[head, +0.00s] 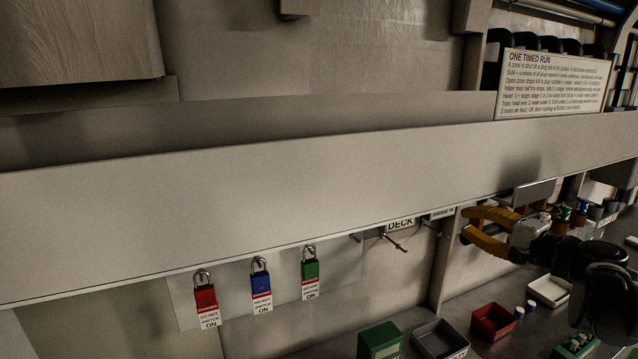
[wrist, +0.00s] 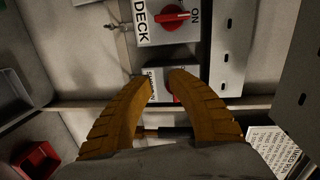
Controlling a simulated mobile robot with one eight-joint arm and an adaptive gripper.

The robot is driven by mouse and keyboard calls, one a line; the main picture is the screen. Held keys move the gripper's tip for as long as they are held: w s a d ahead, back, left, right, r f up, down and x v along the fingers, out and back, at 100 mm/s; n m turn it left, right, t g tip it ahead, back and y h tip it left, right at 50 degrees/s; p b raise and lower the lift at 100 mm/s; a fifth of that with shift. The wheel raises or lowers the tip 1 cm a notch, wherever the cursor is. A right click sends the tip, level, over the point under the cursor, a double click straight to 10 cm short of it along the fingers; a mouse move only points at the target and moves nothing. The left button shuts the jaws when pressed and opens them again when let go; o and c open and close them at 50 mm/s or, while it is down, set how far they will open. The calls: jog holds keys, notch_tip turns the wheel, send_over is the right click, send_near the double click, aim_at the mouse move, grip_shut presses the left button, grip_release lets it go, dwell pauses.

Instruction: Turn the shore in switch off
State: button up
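My gripper (head: 466,226) has two orange fingers, spread apart with nothing between them in the head view. In the wrist view the gripper (wrist: 160,84) shows its fingertips in front of a white switch plate (wrist: 160,94). The plate's lettering is partly hidden and too small to read surely; it may be the shore in switch. A red knob (wrist: 172,86) on it shows beside the right fingertip, which partly covers it. Contact and the knob's setting cannot be told. In the head view a small label (head: 441,212) sits right of the DECK label, with its switch hidden.
A DECK switch (wrist: 172,18) with a red knob, near ON lettering, lies just beyond the fingers. Red (head: 205,297), blue (head: 261,281) and green (head: 310,269) padlocks hang at left. A long pale rail (head: 250,190) runs above. Red (head: 493,322) and white (head: 549,290) bins stand below.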

jog(key=s+a+f+n+g+b, duration=0.1)
jog(key=s+a+f+n+g, duration=0.15)
jog(key=a, duration=0.35)
jog(key=s+a+f+n+g, duration=0.1)
jog(key=s+a+f, duration=0.15)
jog(key=a, duration=0.35)
jog(key=s+a+f+n+g+h+b, duration=0.1)
jog(key=s+a+f+n+g+h, duration=0.1)
jog(key=s+f, duration=0.5)
jog(key=s+a+f+n+g+h+b, duration=0.2)
jog(key=s+a+f+n+h, duration=0.2)
jog(key=s, duration=1.1)
notch_tip(320, 180, down, 3)
jog(key=a+n, duration=0.1)
jog(key=n, duration=0.2)
jog(key=shift+a+r, duration=0.15)
jog(key=shift+a, duration=0.25)
jog(key=shift+g, duration=0.25)
